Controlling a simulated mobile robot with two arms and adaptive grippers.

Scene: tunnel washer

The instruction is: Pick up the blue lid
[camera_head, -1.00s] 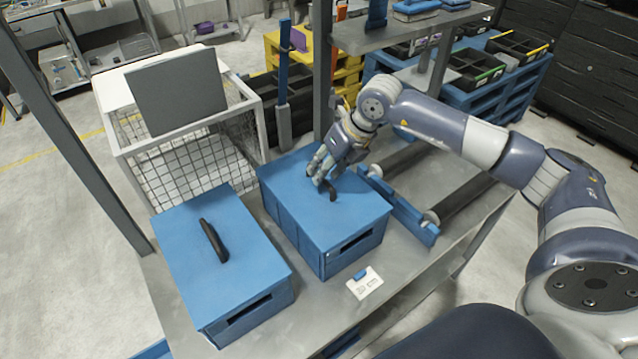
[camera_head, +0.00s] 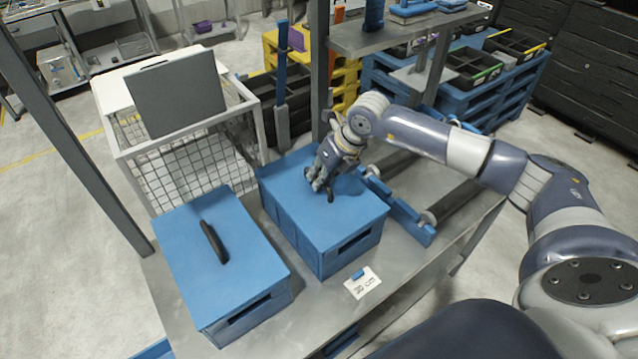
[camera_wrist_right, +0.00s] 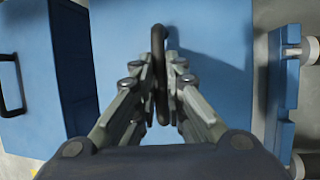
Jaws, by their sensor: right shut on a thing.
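Two blue boxes with blue lids stand side by side on a grey metal table. The right box's lid (camera_head: 310,222) has a black handle (camera_wrist_right: 158,65), and my right gripper (camera_head: 321,188) is at that handle. In the right wrist view its fingers (camera_wrist_right: 162,90) are closed on both sides of the handle. The lid sits on its box and I see no gap under it. The left box's lid (camera_head: 185,250) has its own black handle (camera_head: 214,241) standing free. My left gripper is not in view.
A white card (camera_head: 362,283) lies on the table (camera_head: 300,335) before the right box. A blue rail with rollers (camera_head: 405,212) is right of it. A wire cage (camera_head: 185,160) stands behind the left box. Grey posts and a shelf (camera_head: 400,38) rise behind.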

